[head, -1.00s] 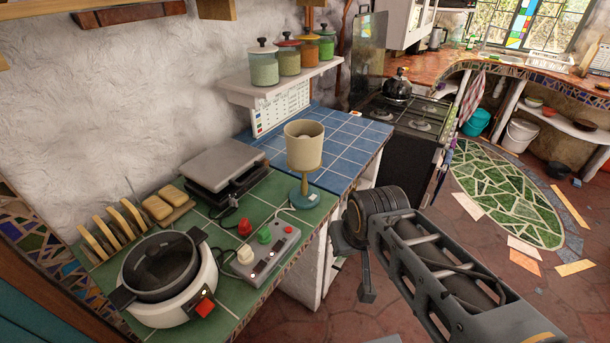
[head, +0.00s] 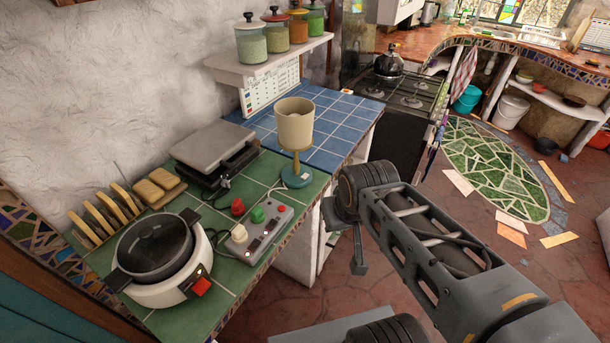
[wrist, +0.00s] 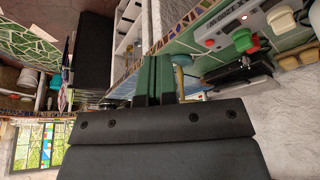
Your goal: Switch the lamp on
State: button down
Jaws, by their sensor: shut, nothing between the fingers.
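The lamp has a beige shade (head: 295,123), a thin stem and a round teal base (head: 297,177). It stands upright on the green tiles near the counter's front edge, and its shade looks unlit. A pale cord runs from its base toward a grey power strip (head: 262,240) with red, green and white plugs or knobs and small red lights. In the wrist view the scene is upside down; my gripper (wrist: 157,60) is shut and empty, in front of the counter edge. The lamp's yellowish stem (wrist: 180,80) shows partly behind the fingers. The strip (wrist: 225,28) is at upper right.
A white cooker (head: 178,285), toast rack and grey press (head: 212,152) crowd the green counter. A shelf (head: 275,62) with jars hangs above. The blue-tiled top (head: 335,125) behind the lamp is clear. The stove (head: 405,95) stands beyond; open floor lies right.

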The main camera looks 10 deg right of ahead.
jog(key=shift+d, duration=0.1)
jog(key=w+d+f+g+y+p, duration=0.1)
jog(key=w+d+f+y, duration=0.1)
jog(key=w+f, duration=0.35)
jog(key=w+d+f+g+y+p, duration=0.1)
jog(key=w+d+f+g+y, duration=0.15)
jog(key=w, duration=0.65)
jog(key=w+d+r+n+t+y, duration=0.1)
jog(key=w+n+t+y, duration=0.1)
jog(key=w+n+t, duration=0.3)
jog(key=w+n, duration=0.3)
jog(key=w, duration=0.2)
jog(key=shift+w+d, duration=0.2)
jog(key=shift+w, duration=0.15)
jog(key=shift+r+y, duration=0.1)
jog(key=shift+y, duration=0.15)
